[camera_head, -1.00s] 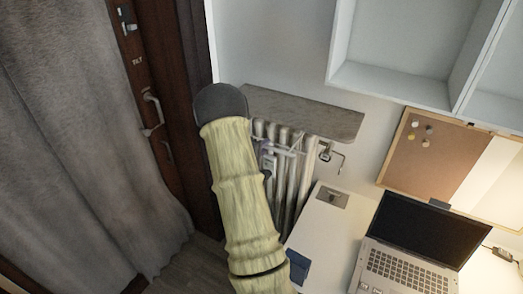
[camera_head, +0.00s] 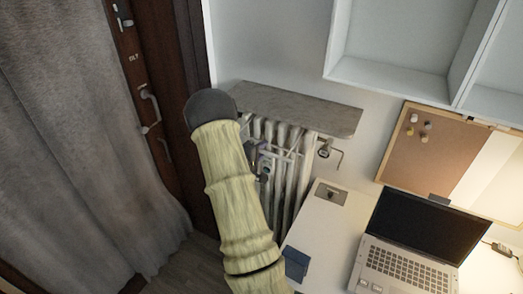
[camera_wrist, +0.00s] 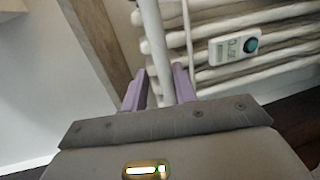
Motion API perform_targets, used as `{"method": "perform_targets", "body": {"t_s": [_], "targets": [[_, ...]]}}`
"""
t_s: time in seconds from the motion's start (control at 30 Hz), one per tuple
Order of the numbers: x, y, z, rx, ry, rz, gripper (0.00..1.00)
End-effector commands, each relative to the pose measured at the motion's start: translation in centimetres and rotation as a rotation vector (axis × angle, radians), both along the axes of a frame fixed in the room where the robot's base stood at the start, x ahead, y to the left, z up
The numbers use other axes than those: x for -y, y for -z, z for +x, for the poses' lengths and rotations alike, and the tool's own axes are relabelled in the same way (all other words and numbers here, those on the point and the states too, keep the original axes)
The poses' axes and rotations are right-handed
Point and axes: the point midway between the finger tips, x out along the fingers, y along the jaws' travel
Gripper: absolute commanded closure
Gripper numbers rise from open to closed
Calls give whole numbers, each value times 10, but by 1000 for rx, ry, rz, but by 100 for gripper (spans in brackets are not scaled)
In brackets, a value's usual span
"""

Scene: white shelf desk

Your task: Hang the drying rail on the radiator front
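The white radiator (camera_head: 296,178) stands against the wall under a stone shelf, and its columns also show close up in the wrist view (camera_wrist: 275,62). The drying rail is a set of thin white bars; one bar (camera_wrist: 156,45) runs up from between the purple fingers of my gripper (camera_wrist: 159,88). My gripper is shut on this bar, with a finger on each side. In the head view the rail (camera_head: 281,154) is in front of the upper radiator, and my arm hides part of it. I cannot tell whether the rail touches the radiator.
A grey stone shelf (camera_head: 300,110) overhangs the radiator. A pipe valve (camera_head: 325,151) is at its right. A white heat meter (camera_wrist: 234,46) is on the radiator front. The desk (camera_head: 325,220) with a laptop (camera_head: 415,240) is at the right, a dark door and grey curtain (camera_head: 80,150) at the left.

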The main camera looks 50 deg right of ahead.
Motion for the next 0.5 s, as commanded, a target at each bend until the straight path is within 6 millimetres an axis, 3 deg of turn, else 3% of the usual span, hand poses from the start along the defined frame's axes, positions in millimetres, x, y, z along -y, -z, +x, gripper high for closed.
{"method": "perform_targets", "body": {"t_s": [0.33, 0.5], "targets": [[-1, 0, 0, 0, 0, 1, 61], [-12, -1, -1, 0, -2, 1, 61]]}}
